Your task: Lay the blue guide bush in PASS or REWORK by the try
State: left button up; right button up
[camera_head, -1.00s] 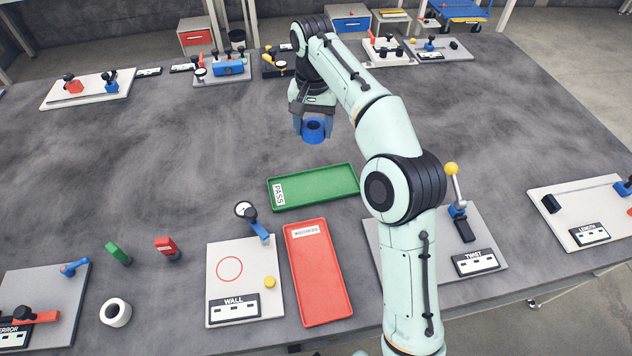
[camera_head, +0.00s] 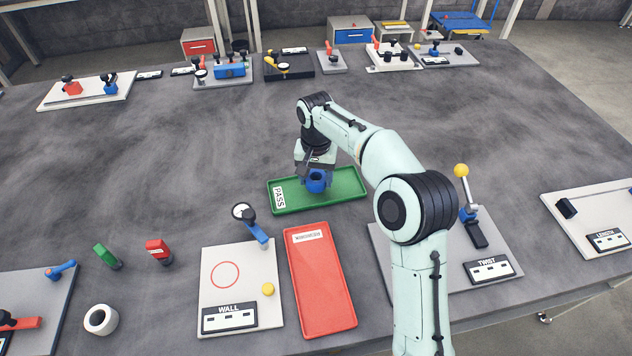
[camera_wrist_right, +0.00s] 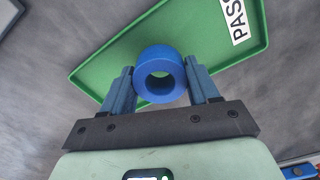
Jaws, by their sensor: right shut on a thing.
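The blue guide bush (camera_head: 316,182) is a short ring with a through hole. My right gripper (camera_head: 315,178) is shut on it and holds it over the green PASS tray (camera_head: 345,195). In the right wrist view the bush (camera_wrist_right: 160,58) sits between the two fingers of the gripper (camera_wrist_right: 161,80), with the green tray (camera_wrist_right: 110,88) behind it. I cannot tell if the bush touches the tray floor. The red tray (camera_head: 322,285) lies nearer the front and is empty; its label is hard to read. My left gripper is not in view.
The WALL plate (camera_head: 248,285) with a dial gauge (camera_head: 243,212) is left of the red tray. The TWIST plate (camera_head: 400,250) is partly behind my right arm. A white ring (camera_head: 101,320) and red (camera_head: 158,250) and green (camera_head: 106,255) pieces stand at left. The table middle-left is clear.

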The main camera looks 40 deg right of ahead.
jog(key=shift+f, duration=0.8)
jog(key=shift+f, duration=0.1)
jog(key=shift+f, duration=0.15)
jog(key=o, duration=1.4)
jog(key=shift+o, duration=0.2)
notch_tip(320, 180, up, 12)
jog(key=p, duration=0.2)
jog(key=shift+r+p, duration=0.2)
jog(key=shift+p, duration=0.2)
